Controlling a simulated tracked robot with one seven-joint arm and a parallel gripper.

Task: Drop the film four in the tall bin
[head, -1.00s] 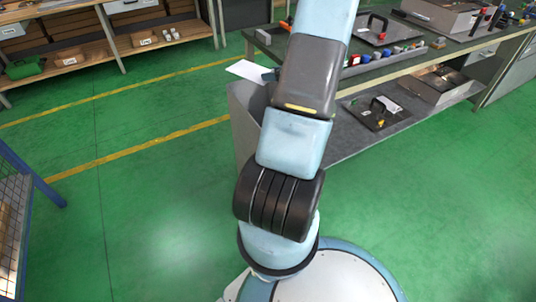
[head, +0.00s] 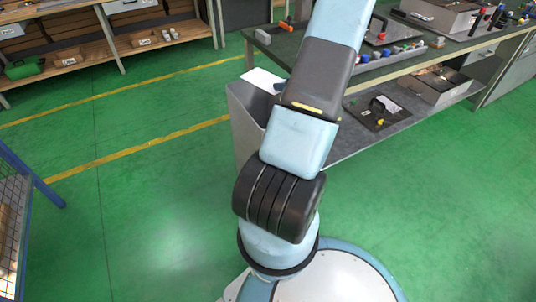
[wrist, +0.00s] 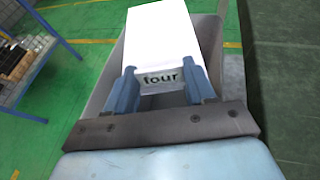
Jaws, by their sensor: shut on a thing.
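The film four is a white sheet-like piece with a small label reading "four" (wrist: 162,45). In the wrist view my gripper (wrist: 163,82) is shut on its labelled near end, and the white part sticks out ahead. In the head view the film (head: 262,79) shows as a white patch over the top of the tall bin. The tall bin (head: 243,135) is grey and stands on the floor at the left end of the workbench; its walls (wrist: 101,85) show around and below the film in the wrist view. My arm hides most of my gripper in the head view.
The workbench (head: 283,45) holds tools, small coloured parts and boxes, with a lower shelf (head: 350,142) beside the bin. A blue-framed rack (head: 35,180) stands at the left. Shelving (head: 125,45) stands at the back left. The green floor between is clear.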

